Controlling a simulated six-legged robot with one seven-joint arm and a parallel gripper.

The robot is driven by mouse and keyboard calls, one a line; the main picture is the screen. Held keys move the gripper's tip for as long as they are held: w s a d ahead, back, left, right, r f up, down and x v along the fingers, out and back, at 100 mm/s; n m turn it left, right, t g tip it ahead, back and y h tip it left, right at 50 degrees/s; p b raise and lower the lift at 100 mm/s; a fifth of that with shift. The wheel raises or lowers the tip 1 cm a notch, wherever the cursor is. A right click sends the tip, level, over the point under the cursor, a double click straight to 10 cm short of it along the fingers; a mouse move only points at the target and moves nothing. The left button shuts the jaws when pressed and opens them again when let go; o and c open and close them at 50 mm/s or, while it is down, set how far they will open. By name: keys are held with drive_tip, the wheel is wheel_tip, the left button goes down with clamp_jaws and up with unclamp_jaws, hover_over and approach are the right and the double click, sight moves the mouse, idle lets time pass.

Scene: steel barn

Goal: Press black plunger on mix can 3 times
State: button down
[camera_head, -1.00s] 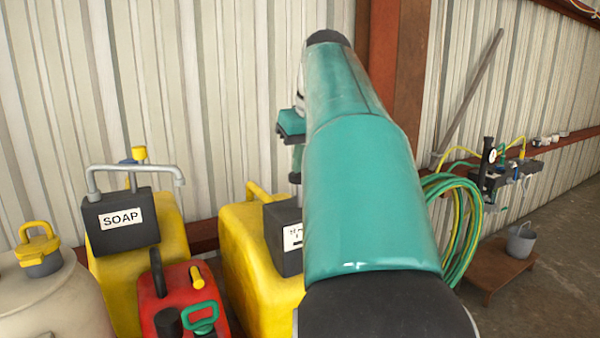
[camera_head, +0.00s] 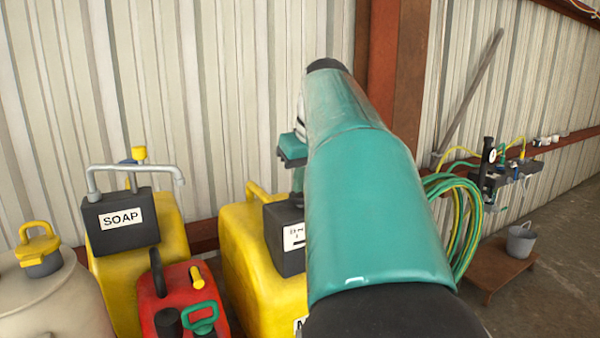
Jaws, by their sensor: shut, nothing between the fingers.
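A yellow can (camera_head: 243,262) stands just left of my arm. A black box (camera_head: 275,255) with a white label, only partly readable, is on its top. A letter like M shows on a second white label at the can's lower right edge, so this looks like the mix can. I cannot make out the black plunger; my arm covers the can's right side. My gripper (camera_head: 298,186) shows only as a narrow piece beside the arm, pointing down just above the black box. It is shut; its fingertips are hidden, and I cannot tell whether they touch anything.
Left are a yellow can with a SOAP box (camera_head: 121,217) and bent pipe, a red can (camera_head: 183,290) with a green handle, and a pale container (camera_head: 40,300). A ribbed wall stands close behind. A coiled hose (camera_head: 462,225) and bucket (camera_head: 520,240) are at right.

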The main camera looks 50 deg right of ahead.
drive_tip(key=shift+r, duration=2.95)
drive_tip(key=shift+r, duration=2.5)
drive_tip(key=s+a+f+n+t+y, duration=0.1)
drive_tip(key=s+a+f+n, duration=0.15)
drive_tip(key=a+f, duration=2.15)
drive_tip(key=s+a+f, duration=0.6)
drive_tip(key=a+f, duration=0.2)
drive_tip(key=f, duration=0.2)
drive_tip(key=shift+s+n, duration=0.25)
drive_tip(key=shift+n, duration=0.2)
